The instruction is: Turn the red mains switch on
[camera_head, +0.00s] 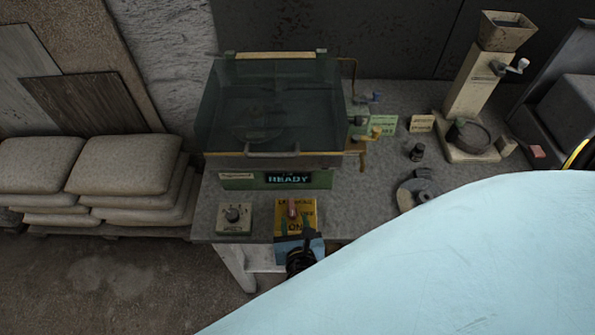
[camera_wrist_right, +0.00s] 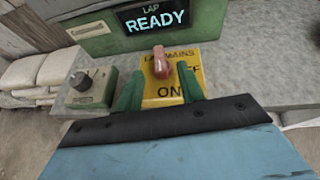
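The red mains switch (camera_head: 293,209) is a pinkish-red lever on a yellow plate (camera_head: 308,224) at the bench's front edge. My right gripper (camera_head: 299,239) is at the plate's near side. Its green fingers (camera_wrist_right: 159,78) are apart, one on each side of the plate, with nothing between them gripped. My left gripper is not in view.
A green machine base (camera_head: 256,180) with a lit "READY" display stands behind the switch, under a dark hooded tray. A grey knob box (camera_head: 235,217) is left of the switch. A grinder (camera_head: 485,90) stands at right. My pale-blue arm covers the lower right.

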